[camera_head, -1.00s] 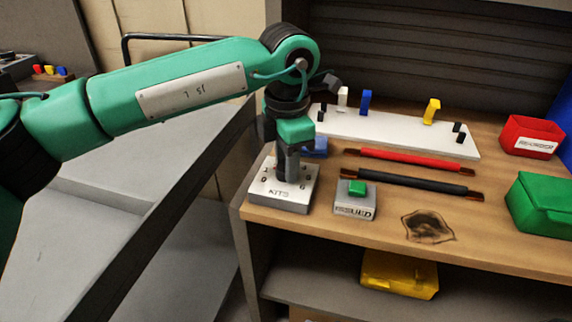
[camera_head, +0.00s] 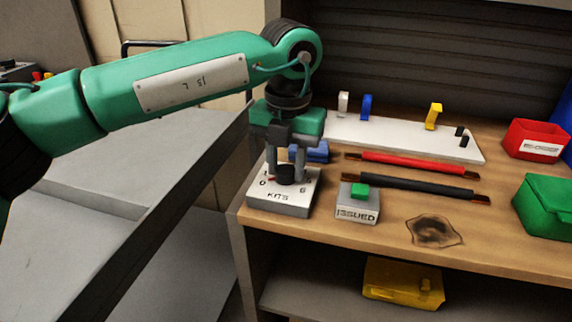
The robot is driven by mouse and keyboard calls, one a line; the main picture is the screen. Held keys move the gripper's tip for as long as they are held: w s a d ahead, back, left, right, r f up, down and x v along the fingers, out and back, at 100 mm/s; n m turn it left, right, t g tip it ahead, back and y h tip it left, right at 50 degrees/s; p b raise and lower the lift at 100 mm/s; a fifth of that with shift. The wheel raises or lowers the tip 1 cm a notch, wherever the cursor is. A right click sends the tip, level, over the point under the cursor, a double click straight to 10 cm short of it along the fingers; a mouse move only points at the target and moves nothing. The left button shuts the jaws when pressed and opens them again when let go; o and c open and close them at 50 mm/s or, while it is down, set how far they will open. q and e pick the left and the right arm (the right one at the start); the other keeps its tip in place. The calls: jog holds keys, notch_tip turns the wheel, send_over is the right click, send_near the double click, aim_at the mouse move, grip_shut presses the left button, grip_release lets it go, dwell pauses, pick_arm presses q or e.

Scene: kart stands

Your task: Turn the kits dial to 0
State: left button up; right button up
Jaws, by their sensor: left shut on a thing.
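The KITS dial is a dark round knob (camera_head: 286,175) on a white-topped grey box (camera_head: 284,204) at the front left of the bench. A small red mark shows at the knob's left side, toward the lower-left figures near the 0. The 6 is at the lower right; the figures behind are mostly hidden. My left gripper (camera_head: 286,172) points down over the box, one finger on each side of the knob, shut on it. My right gripper is not in view.
A grey ISSUED box (camera_head: 357,214) with a green button (camera_head: 360,190) stands just right of the dial box. Behind lie a blue object (camera_head: 317,153), a red bar (camera_head: 405,164) and a black bar (camera_head: 412,184). A red bin (camera_head: 530,137) and green box (camera_head: 545,205) stand at the right.

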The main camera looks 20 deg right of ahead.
aim_at(288, 169)
pick_arm(q)
jog(key=shift+n, duration=0.4)
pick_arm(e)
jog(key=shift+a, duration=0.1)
pick_arm(q)
jog(key=shift+r, duration=0.1)
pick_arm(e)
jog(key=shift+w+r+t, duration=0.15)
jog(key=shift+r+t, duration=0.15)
pick_arm(q)
jog(key=o, duration=1)
notch_tip(288, 169, up, 14)
jog(key=p, duration=0.2)
jog(key=shift+d, duration=0.15)
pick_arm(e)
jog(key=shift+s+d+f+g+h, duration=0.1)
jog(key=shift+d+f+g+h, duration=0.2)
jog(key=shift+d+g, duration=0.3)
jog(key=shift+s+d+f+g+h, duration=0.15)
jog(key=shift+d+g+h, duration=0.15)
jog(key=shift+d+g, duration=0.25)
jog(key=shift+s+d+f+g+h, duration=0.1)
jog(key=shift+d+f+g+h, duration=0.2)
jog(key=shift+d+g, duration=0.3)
pick_arm(q)
jog(key=shift+s, duration=0.1)
